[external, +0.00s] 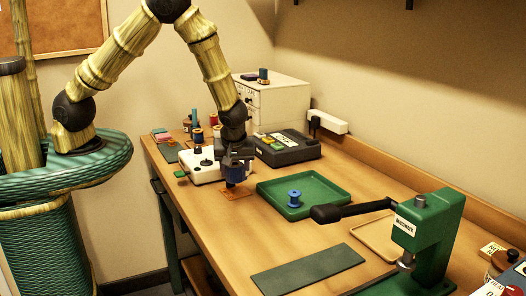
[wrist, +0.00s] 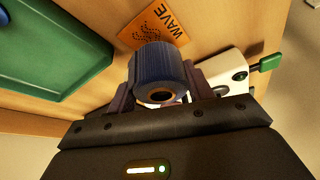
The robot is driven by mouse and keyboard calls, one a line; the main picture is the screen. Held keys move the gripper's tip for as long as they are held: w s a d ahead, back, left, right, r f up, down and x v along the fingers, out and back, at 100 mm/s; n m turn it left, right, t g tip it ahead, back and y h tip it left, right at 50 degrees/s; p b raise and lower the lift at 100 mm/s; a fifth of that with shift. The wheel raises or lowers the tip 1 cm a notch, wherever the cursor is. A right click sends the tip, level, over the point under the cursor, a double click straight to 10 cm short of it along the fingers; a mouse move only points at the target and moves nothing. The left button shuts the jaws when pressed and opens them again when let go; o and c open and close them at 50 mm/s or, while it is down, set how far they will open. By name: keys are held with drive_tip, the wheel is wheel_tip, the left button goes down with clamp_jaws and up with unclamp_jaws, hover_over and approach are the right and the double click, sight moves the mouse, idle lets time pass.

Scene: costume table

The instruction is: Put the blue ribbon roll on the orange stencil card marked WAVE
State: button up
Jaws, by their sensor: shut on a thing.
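My gripper (external: 237,168) is shut on the blue ribbon roll (wrist: 158,70), which sits between the two fingers with its open hole facing the wrist camera. In the external view the roll (external: 232,184) is mostly hidden by the fingers. The orange stencil card (external: 236,194) lies flat on the table under the gripper. In the wrist view the card (wrist: 150,28) shows the word WAVE and a dark pattern, and the roll covers part of its edge. I cannot tell whether the roll touches the card or hangs just above it.
A green tray (external: 325,183) with a blue spool (external: 294,198) on it stands right of the card. A white device (external: 190,170) with dark knobs is close on the left. A green press (external: 428,235) with a black lever and a dark green mat (external: 308,270) are nearer the front.

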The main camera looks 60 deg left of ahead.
drive_tip(key=shift+f+b, duration=0.6)
drive_tip(key=o, duration=1)
drive_tip(key=shift+r, duration=0.1)
drive_tip(key=shift+r+p, duration=0.85)
drive_tip(key=shift+p, duration=0.25)
drive_tip(key=b+v, duration=0.2)
drive_tip(key=v, duration=0.9)
drive_tip(key=shift+d+r, duration=0.15)
drive_tip(key=shift+d, duration=0.1)
